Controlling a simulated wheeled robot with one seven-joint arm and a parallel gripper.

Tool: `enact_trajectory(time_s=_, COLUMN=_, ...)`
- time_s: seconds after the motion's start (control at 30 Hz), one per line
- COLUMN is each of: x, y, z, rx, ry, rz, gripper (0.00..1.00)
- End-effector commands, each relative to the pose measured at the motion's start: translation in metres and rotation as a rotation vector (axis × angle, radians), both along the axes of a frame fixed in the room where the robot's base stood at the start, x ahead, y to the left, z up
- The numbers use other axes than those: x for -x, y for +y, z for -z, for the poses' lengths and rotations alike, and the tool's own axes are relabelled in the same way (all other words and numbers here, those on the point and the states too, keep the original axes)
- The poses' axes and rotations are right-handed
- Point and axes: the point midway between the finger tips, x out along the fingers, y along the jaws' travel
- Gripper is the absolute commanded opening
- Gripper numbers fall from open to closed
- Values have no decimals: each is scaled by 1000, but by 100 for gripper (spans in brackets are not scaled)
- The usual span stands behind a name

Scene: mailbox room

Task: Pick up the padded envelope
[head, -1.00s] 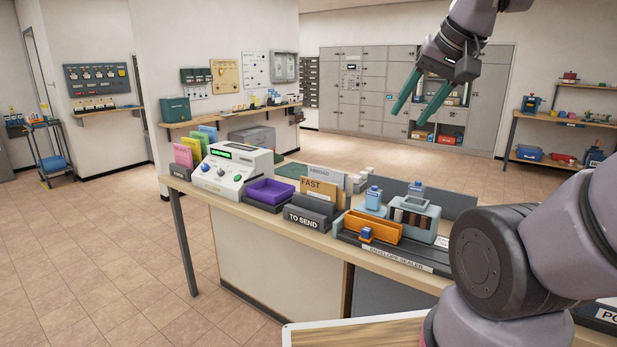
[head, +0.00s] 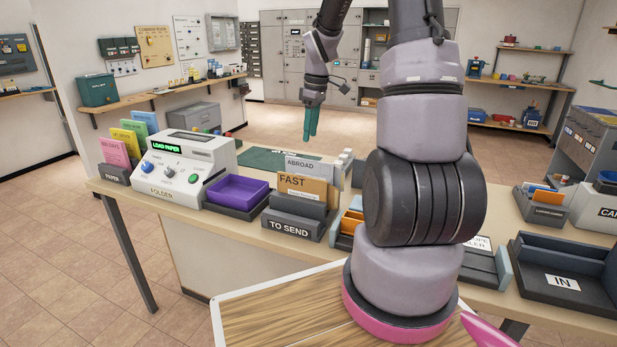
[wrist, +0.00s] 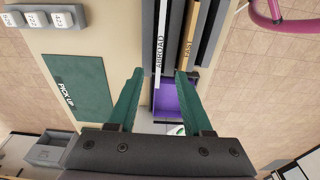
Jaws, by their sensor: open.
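No item here is clearly recognisable as the padded envelope. A tan piece marked FAST (head: 303,186) and a paler one marked ABROAD (head: 312,167) stand upright in the dark TO SEND holder (head: 291,228); I cannot tell whether either is an envelope or a divider. From above, the wrist view shows ABROAD (wrist: 160,45) and FAST (wrist: 188,45) as thin edges. My gripper (head: 310,122) hangs fingers-down above the counter's far side. In the wrist view my gripper (wrist: 160,72) is open, with nothing held between its green fingers.
A purple tray (head: 237,190) and the white folder machine (head: 187,165) stand left of the holder. A green PICK UP mat (wrist: 75,88) lies flat on the far side. My arm hides part of the counter. An IN tray (head: 563,283) is at right.

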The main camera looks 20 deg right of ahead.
Motion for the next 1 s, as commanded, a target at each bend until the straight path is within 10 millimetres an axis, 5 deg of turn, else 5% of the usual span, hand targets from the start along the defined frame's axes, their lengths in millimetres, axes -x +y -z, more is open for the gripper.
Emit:
enact_trajectory(time_s=0.8, x=-5, y=3, z=105, rx=-3, ry=8, rz=-18, gripper=50)
enact_trajectory(time_s=1.0, x=-6, y=3, z=113, rx=-2, ry=5, rz=-17, gripper=50)
